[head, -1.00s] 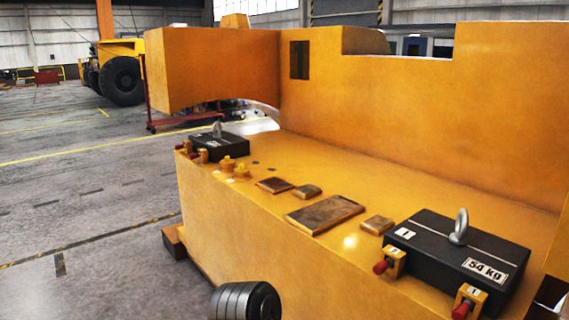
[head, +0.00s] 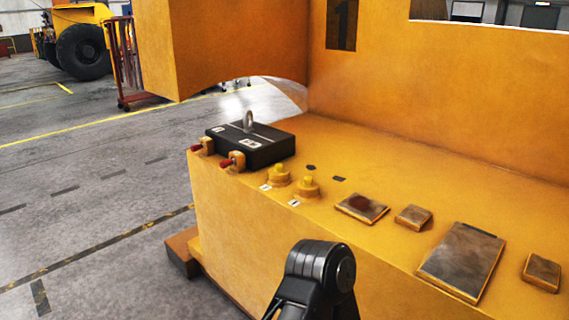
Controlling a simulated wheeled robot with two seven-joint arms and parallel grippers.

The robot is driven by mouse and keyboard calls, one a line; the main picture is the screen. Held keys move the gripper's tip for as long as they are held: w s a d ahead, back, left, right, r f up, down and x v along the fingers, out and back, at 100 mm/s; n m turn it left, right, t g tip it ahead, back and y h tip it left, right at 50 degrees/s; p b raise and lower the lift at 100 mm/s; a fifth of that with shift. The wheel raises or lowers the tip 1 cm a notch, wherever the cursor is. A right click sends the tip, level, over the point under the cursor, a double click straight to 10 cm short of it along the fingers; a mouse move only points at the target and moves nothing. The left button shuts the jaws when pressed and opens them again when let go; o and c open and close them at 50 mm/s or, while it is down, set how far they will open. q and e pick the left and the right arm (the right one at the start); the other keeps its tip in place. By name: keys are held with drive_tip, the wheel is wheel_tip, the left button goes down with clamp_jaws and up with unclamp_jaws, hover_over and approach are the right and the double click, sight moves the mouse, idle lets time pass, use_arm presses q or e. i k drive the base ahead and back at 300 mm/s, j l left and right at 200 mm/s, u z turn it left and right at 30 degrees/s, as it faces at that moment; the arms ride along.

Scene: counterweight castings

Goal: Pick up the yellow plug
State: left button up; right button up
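Two yellow plugs stand upright on the ledge of the big yellow casting (head: 240,225). The left yellow plug (head: 278,174) sits just right of the black weight block. The right yellow plug (head: 308,187) is beside it, a little nearer. Each has a round base and a small white label in front of it. Neither is held. A black arm link of mine rises from the bottom edge, below and in front of the plugs. Neither of my grippers shows, so what they hold is hidden.
A black weight block (head: 248,147) with a metal eye and two red-tipped latches stands left of the plugs. Several flat metal plates, including a large one (head: 462,260), lie to the right. A tall yellow wall (head: 440,105) rises behind. Small dark holes (head: 311,167) lie behind the plugs.

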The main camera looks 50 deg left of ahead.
sight(308, 183)
drive_tip(key=j, duration=1.75)
